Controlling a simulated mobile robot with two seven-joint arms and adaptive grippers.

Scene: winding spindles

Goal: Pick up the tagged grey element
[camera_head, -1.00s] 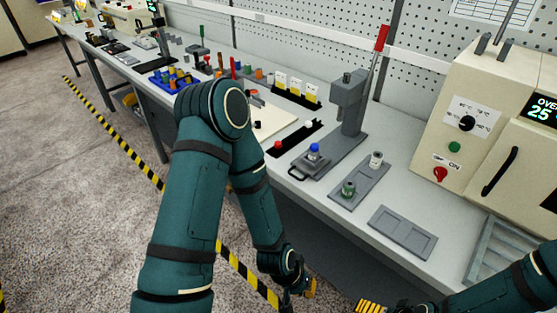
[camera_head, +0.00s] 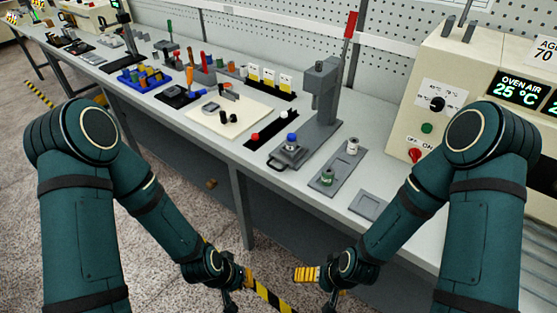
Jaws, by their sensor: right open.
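A small pale grey cylinder (camera_head: 352,147) stands upright at the far end of a flat grey plate (camera_head: 340,162) on the bench; I cannot make out a tag on it. A green-banded cylinder (camera_head: 327,177) stands at the plate's near end. My left gripper (camera_head: 247,279) is low in front of the bench, away from both cylinders; its jaws are too small and turned to read.
A grey press (camera_head: 322,95) with a red-tipped lever stands left of the plate, with a blue-topped part (camera_head: 291,139) at its base. An oven (camera_head: 450,95) stands at right. A shallow grey tray (camera_head: 368,204) lies near the bench edge, partly behind my right arm.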

